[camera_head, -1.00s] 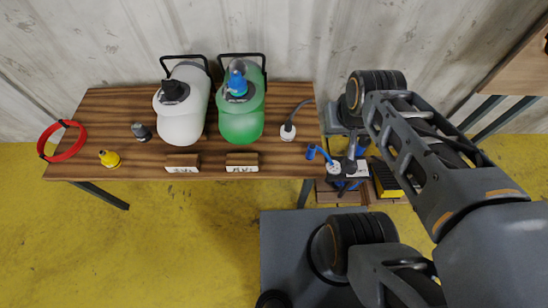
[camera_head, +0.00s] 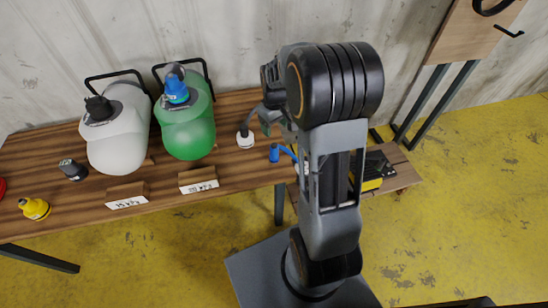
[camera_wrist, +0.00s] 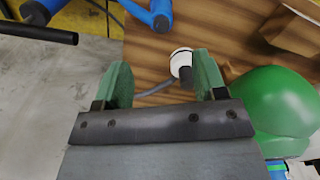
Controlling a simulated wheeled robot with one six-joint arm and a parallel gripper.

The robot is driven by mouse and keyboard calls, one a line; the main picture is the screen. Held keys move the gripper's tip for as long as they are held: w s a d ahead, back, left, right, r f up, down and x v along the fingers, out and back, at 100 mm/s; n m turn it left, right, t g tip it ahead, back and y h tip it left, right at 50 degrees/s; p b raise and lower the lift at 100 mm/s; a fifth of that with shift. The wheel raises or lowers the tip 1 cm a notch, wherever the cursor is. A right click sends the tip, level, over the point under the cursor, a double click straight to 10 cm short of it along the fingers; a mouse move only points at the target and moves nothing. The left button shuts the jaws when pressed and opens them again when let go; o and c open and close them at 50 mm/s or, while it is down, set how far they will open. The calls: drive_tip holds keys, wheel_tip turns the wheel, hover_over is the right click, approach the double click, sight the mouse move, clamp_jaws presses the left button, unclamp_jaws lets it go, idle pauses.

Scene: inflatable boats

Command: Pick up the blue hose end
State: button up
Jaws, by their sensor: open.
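The blue hose end (camera_head: 274,153) sits at the right part of the wooden table, near its front edge, partly beside my arm. In the wrist view a blue tube end (camera_wrist: 160,20) shows at the top edge, beyond my fingertips. My gripper (camera_wrist: 163,80) is open, with two green fingers apart and nothing held. In the head view my gripper (camera_head: 277,122) is above the table, behind the blue hose end and partly hidden by my arm. A white round end with a grey hose (camera_head: 245,140) lies left of it; it shows between the fingers in the wrist view (camera_wrist: 179,60).
Wooden label blocks (camera_head: 198,180) line the front edge. A yellow and black item (camera_head: 372,172) lies on a lower bench at right.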

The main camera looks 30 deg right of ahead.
sight(274, 146)
wheel_tip(274, 146, down, 13)
drive_tip(key=shift+a+f+b, duration=0.1)
drive_tip(key=shift+f+b, duration=0.1)
drive_tip(key=shift+b, duration=0.9)
drive_tip(key=shift+c, duration=0.4)
drive_tip(key=c, duration=0.9)
drive_tip(key=shift+c, duration=0.2)
